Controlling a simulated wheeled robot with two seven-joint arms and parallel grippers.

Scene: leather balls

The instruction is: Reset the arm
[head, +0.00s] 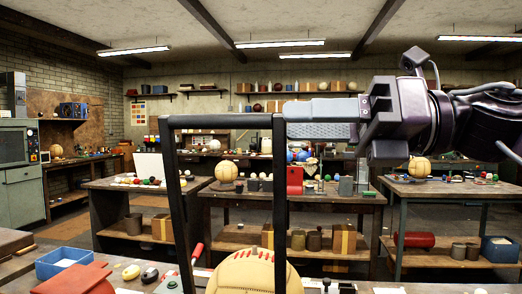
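My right gripper (322,118) is raised in the upper right of the head view, with its dark arm coming in from the right edge. Its grey fingers point left, level, well above the tables. One finger surface is smooth and another below it is textured. Nothing shows held between them. From this side I cannot tell how far apart the fingers are. My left arm and gripper are not in view.
A black upright frame (222,122) stands close in front, near the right fingertips. The near bench holds a large tan ball (253,274), a blue tray (68,262) and a red item (75,280). Cluttered tables (300,199) stand behind. The air around the gripper looks mostly free.

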